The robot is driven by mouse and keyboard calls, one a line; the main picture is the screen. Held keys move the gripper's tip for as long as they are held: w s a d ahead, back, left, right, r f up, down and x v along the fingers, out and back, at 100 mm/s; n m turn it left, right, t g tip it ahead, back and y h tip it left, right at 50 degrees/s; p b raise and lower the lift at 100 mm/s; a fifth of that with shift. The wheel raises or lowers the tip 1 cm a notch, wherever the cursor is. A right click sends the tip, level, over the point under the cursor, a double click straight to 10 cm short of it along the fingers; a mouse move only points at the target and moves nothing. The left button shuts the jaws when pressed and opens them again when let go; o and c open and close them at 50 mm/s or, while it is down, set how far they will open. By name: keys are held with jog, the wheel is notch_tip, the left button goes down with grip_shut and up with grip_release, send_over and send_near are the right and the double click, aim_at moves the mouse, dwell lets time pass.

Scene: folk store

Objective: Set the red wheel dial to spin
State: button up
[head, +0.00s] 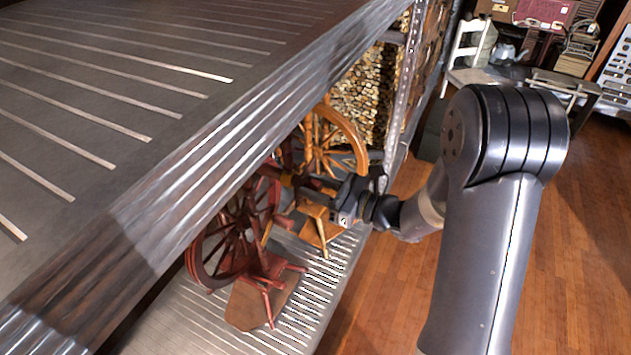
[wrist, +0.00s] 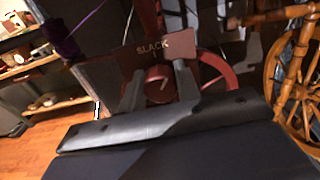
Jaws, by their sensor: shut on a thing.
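The red spinning wheel (head: 228,245) stands on the lower shelf in the head view, partly hidden by the upper shelf edge. In the wrist view a brown plate (wrist: 108,72) carries the word "SLACK" at its top. In front of the plate is the round red dial (wrist: 158,84), with a pale mark on its face. My gripper (wrist: 159,90) has one finger on each side of the dial and is shut on it. Any other label on the plate is hidden or unreadable. In the head view my gripper (head: 292,182) reaches under the upper shelf, its fingertips hard to make out.
A light wooden spinning wheel (head: 345,128) stands just behind the red one. The metal upper shelf (head: 150,85) overhangs the work area. Stacked firewood (head: 368,92) is at the back. Purple yarn (wrist: 62,40) hangs at left in the wrist view. Wooden floor (head: 400,290) is clear at right.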

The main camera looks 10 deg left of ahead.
jog(key=m+p, duration=0.2)
jog(key=m, duration=0.2)
jog(key=shift+r+m+p, duration=0.15)
jog(key=shift+m+p, duration=0.15)
jog(key=shift+p, duration=0.05)
jog(key=m+p, duration=0.2)
jog(key=m, duration=0.1)
jog(key=shift+m, duration=0.3)
jog(key=m+p, duration=0.3)
jog(key=m, duration=0.1)
jog(key=shift+w, duration=0.1)
jog(key=shift+m+p, duration=1.1)
jog(key=shift+m, duration=0.8)
jog(key=shift+f+m, duration=0.25)
jog(key=shift+m, duration=0.05)
jog(key=o, duration=1)
jog(key=shift+d, duration=0.1)
jog(key=b+v, duration=0.2)
jog(key=v, duration=0.8)
jog(key=shift+d, duration=0.3)
